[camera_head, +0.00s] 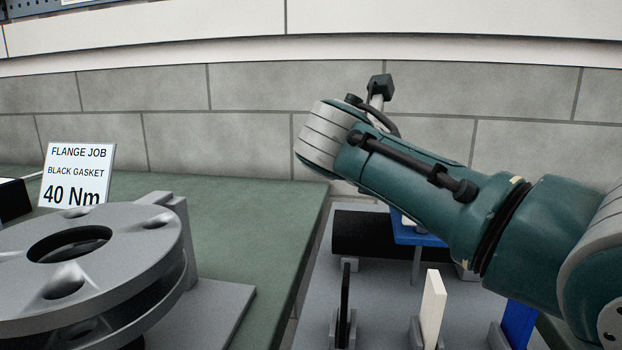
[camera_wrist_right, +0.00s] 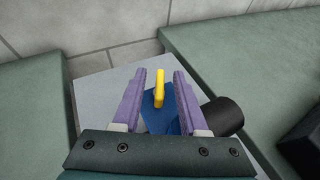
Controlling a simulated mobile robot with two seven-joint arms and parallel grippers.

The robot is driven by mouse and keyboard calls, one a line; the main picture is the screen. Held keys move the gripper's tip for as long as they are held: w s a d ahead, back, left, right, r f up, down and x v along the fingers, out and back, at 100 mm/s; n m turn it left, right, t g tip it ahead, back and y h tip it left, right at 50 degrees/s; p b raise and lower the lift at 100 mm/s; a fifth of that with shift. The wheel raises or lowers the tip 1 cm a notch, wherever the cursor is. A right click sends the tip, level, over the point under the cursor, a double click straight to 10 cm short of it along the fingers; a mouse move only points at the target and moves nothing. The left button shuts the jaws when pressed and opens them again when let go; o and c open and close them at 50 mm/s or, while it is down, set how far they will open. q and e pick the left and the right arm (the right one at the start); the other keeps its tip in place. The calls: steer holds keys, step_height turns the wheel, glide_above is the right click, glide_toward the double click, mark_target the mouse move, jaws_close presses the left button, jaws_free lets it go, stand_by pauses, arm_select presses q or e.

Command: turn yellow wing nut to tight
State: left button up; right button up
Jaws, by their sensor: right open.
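The yellow wing nut (camera_wrist_right: 159,88) shows in the right wrist view, standing above a blue part (camera_wrist_right: 158,108). My right gripper (camera_wrist_right: 161,78) is open, with its two purple fingers on either side of the wing nut and a gap on each side. I cannot tell how far the fingertips are above or around it. In the head view my right arm comes in from the right and hides the wing nut; part of the blue piece (camera_head: 412,235) shows below the arm. My left gripper is in neither view.
A black cylinder (camera_head: 362,232) lies beside the blue piece. Upright black (camera_head: 344,300), white (camera_head: 433,308) and blue (camera_head: 519,322) plates stand in front. A grey flange (camera_head: 148,236) and a "40 Nm" sign (camera_head: 77,174) are on the green bench (camera_head: 262,215) at left. A block wall stands behind.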

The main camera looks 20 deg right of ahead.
steer(key=shift+w+d+f, duration=0.1)
steer(key=shift+d, duration=0.15)
jaws_close()
stand_by(0.5)
